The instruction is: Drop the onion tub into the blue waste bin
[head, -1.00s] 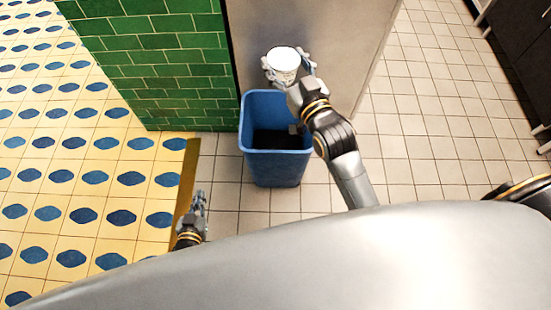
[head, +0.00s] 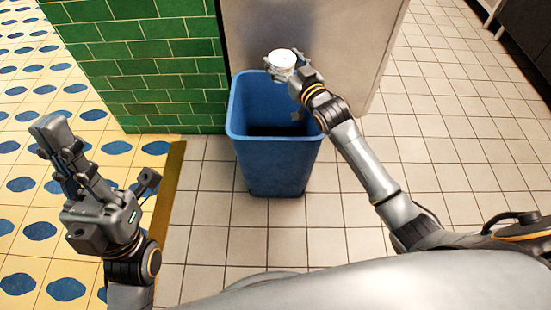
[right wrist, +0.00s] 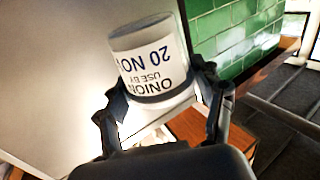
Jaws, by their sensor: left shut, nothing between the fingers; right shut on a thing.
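The onion tub (head: 282,59) is a white round tub held by my right gripper (head: 284,70) above the back part of the blue waste bin. In the right wrist view the tub (right wrist: 152,62) shows the printed words ONION, USE BY, 20 NOV upside down, with the fingers of my right gripper (right wrist: 165,108) on both sides of it. The blue waste bin (head: 274,165) stands upright on the floor with its open top facing up; its inside is dark. My left gripper (head: 62,150) is shut and empty, raised over the patterned floor at the left, well apart from the bin.
A green tiled wall (head: 150,65) stands behind and left of the bin. A grey panel (head: 330,45) stands right behind the bin. A brass strip (head: 168,190) divides the patterned floor from the pale tiles (head: 450,170). The pale floor at the right is clear.

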